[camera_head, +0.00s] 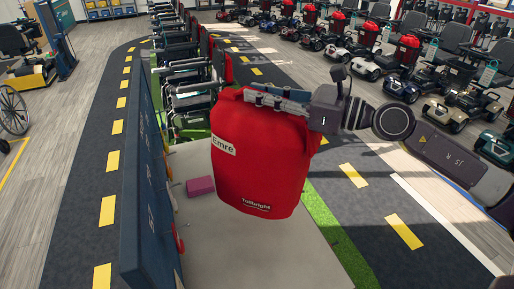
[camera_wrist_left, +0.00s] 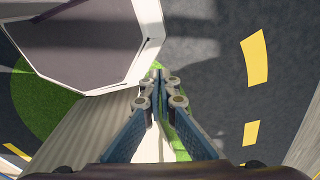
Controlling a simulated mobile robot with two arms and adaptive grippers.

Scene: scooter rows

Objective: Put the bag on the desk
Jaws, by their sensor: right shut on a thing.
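A red bag (camera_head: 258,160) with a white "Emre" label and white lettering near its bottom hangs upright in the middle of the head view. My right gripper (camera_head: 278,98), coming in from the right, is shut on the top of the bag. Below and behind the bag is a pale grey flat surface (camera_head: 235,255), which looks like the desk top. I cannot tell whether the bag touches it. A small pink block (camera_head: 200,186) lies on it, left of the bag. My left gripper (camera_wrist_left: 158,82) shows only in the left wrist view, with its fingertips together and nothing between them.
A dark blue panel (camera_head: 147,190) stands along the left side of the pale surface. Several scooters (camera_head: 452,85) are lined up at the right and back. A white-rimmed grey shape (camera_wrist_left: 85,45) is close to my left gripper. Dark lanes with yellow dashes run alongside.

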